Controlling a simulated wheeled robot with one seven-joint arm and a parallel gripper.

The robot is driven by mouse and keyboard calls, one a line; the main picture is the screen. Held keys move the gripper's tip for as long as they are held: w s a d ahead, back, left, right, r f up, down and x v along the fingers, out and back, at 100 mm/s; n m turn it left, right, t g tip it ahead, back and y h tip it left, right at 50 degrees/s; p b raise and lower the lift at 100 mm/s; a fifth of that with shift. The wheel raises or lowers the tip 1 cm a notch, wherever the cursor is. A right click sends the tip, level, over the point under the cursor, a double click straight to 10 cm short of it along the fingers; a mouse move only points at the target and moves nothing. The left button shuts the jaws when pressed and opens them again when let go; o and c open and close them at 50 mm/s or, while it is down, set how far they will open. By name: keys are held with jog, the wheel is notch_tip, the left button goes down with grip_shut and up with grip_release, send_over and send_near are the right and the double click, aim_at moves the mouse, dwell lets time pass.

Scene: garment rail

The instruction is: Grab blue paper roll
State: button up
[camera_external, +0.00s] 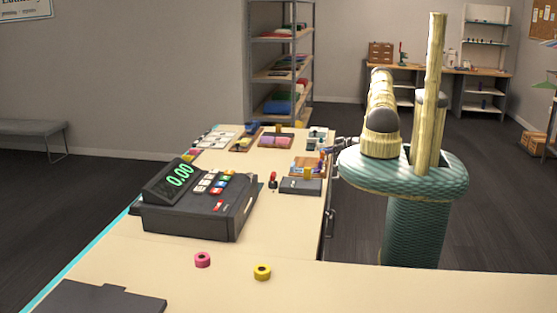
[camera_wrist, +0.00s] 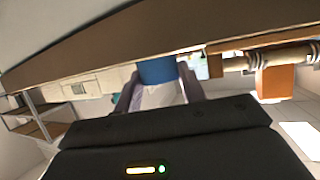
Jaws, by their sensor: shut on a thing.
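The blue paper roll (camera_wrist: 157,71) shows in the wrist view as a blue piece between the two fingers of my gripper (camera_wrist: 160,80). My gripper is shut on it, and the fingers hide part of its sides. In the external view my gripper (camera_external: 341,146) is small and dark at the right edge of the counter, partly hidden by my own body. I cannot make out the held roll there.
Trays with small items stand farther back. Shelves (camera_external: 283,75) stand behind. The floor to the right is open.

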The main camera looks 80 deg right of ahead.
notch_tip(320, 180, up, 10)
jog(key=b, duration=0.2)
jog(key=shift+b, duration=0.4)
